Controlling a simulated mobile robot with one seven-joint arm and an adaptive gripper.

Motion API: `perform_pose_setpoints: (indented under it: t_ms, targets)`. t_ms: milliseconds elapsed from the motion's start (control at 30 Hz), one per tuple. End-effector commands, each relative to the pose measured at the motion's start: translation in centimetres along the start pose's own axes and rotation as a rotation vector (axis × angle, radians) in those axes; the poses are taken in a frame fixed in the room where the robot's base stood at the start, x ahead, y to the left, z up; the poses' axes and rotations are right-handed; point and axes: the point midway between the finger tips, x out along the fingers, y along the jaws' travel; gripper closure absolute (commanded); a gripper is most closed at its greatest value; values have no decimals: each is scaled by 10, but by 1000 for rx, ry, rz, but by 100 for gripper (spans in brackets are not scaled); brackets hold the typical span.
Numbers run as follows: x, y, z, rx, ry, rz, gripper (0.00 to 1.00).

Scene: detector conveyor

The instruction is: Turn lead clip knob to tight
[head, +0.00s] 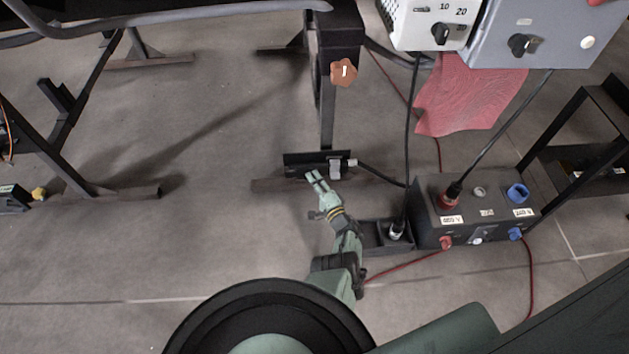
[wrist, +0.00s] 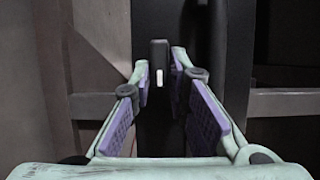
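In the wrist view, a small black knob (wrist: 158,55) with a short white mark stands between my fingertips, the mark vertical. My gripper (wrist: 160,72) is open, a finger on each side of the knob, with slim gaps showing; I cannot tell how far beyond the tips it lies. In the head view my gripper (head: 316,176) reaches the front of a black bracket (head: 300,159) low on the conveyor post. A grey clip (head: 338,168) with a black lead sits at the bracket's right end. The knob is not distinguishable in the head view.
A black socket box (head: 430,225) with red and blue plugs stands right of my arm. Black and red cables run nearby. An orange-brown knob (head: 344,72) is higher on the post. Control boxes (head: 545,35) and a red cloth (head: 465,98) are upper right.

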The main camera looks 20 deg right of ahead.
Motion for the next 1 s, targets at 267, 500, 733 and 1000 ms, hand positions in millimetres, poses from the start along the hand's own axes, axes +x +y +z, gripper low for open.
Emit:
perform_pose_setpoints:
  t_ms: [267, 500, 733, 1000]
  targets:
    - [0, 0, 0, -1, -1, 0, 67]
    - [-1, 0, 0, -4, -1, 1, 67]
    - [0, -8, 1, -125, -2, 53, 67]
    - [0, -17, 4, -480, -1, 199, 67]
